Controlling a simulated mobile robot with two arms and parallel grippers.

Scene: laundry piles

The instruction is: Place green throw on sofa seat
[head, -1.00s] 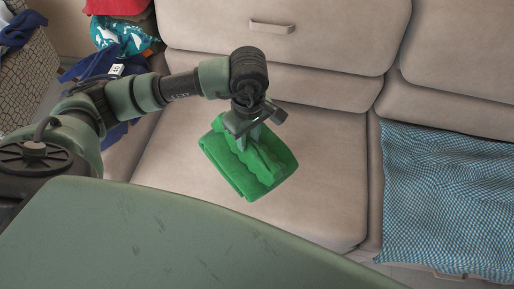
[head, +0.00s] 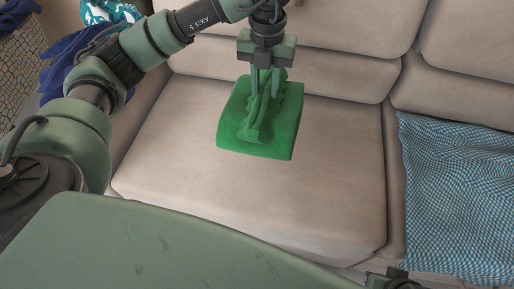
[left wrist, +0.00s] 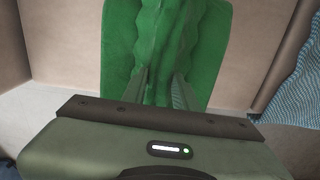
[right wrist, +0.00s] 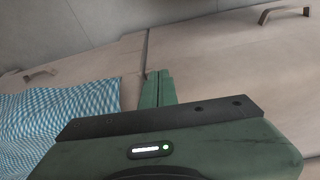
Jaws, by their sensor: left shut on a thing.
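The green throw (head: 285,122) is a folded, thick bundle in front of the backrest, over the left sofa seat (head: 215,190). Its middle is pinched up in a ridge. My left gripper (head: 264,84) points down and is shut on that ridge. In the left wrist view the throw (left wrist: 120,50) lies between and beyond the fingers (left wrist: 160,90). I cannot tell whether the throw's underside touches the seat. My right gripper (right wrist: 158,88) is shut and empty in the right wrist view, its fingers together.
A blue-and-white checked cloth (head: 455,195) covers part of the right seat and hangs over its front. Dark blue cloth (head: 75,60), a teal patterned cloth (head: 108,12) and a woven basket (head: 18,60) are at the left. The left seat around the throw is clear.

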